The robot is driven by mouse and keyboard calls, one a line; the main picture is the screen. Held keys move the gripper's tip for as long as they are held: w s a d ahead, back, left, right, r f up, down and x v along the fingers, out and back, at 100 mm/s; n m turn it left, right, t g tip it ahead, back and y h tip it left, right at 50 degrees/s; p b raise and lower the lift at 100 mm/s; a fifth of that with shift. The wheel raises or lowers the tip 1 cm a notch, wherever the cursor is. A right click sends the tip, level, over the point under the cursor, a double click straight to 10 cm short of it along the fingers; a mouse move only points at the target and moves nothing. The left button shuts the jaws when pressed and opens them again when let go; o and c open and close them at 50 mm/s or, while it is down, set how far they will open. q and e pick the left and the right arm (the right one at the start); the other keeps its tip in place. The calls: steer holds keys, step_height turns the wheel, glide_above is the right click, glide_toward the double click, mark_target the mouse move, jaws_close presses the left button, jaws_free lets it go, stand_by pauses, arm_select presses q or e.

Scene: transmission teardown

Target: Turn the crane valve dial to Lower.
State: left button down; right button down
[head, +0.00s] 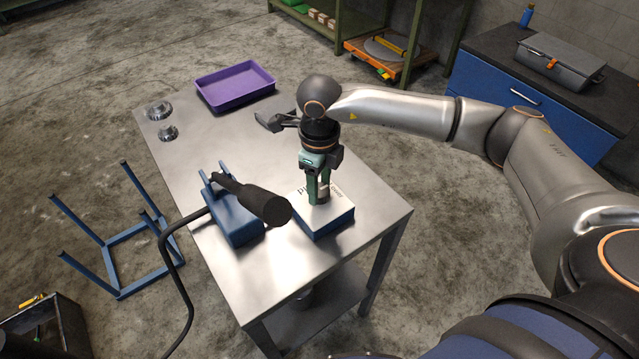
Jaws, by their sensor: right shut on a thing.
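The crane valve is a blue box with a white top plate (337,212) near the right corner of the steel table. Dark lettering shows on the plate, but it is partly hidden and too small to read. My right gripper (319,196) points down over the plate and is shut on the dial (322,197), a small dark knob mostly hidden between the fingers. Which mark the dial points to cannot be told. My left gripper is not in view.
On the steel table (190,150), a blue stand with a black-handled tool (255,200) and hose sits left of the valve. A purple tray (235,86) and two metal parts (159,109) lie farther back. A blue frame (120,250) stands on the floor.

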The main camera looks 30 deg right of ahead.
steer(key=shift+c, duration=1.4)
jaws_free()
steer(key=shift+r, duration=0.1)
step_height(320, 180, up, 12)
steer(key=shift+r+b, duration=0.2)
steer(key=shift+b, duration=0.15)
